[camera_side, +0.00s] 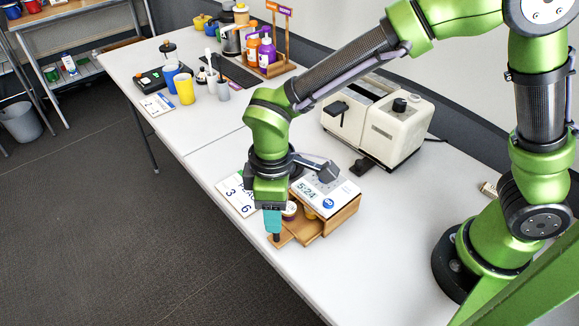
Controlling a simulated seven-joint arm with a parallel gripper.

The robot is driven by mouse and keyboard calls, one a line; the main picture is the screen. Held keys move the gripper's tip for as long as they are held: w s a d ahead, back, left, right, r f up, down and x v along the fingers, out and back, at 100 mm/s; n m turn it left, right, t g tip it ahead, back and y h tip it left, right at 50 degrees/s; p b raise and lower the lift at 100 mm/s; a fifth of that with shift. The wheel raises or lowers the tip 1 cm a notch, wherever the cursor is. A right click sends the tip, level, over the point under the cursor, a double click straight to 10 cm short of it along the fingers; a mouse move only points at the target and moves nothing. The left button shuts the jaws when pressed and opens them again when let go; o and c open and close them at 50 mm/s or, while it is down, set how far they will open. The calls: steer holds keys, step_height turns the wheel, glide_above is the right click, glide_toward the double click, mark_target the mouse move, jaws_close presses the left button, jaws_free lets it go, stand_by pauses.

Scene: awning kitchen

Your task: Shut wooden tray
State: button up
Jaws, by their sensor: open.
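The wooden tray (283,240) sticks out from the front of a small wooden box (343,218) on the white table. A few small round pods (311,213) show in it, partly hidden. My gripper (274,238) points down at the tray's outer left end, with teal fingers and dark tips. The tips are at or just in front of the tray's front edge; I cannot tell whether they touch it. The gap between the fingers is hard to see from this side, and nothing held shows.
A cream toaster (372,125) stands behind the box. A card with numbers (236,193) lies left of it. Cups (185,89), bottles (267,54) and a black tray stand farther back left. The table is clear at the front right.

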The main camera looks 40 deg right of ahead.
steer(key=shift+f, duration=2.15)
steer(key=shift+c, duration=0.3)
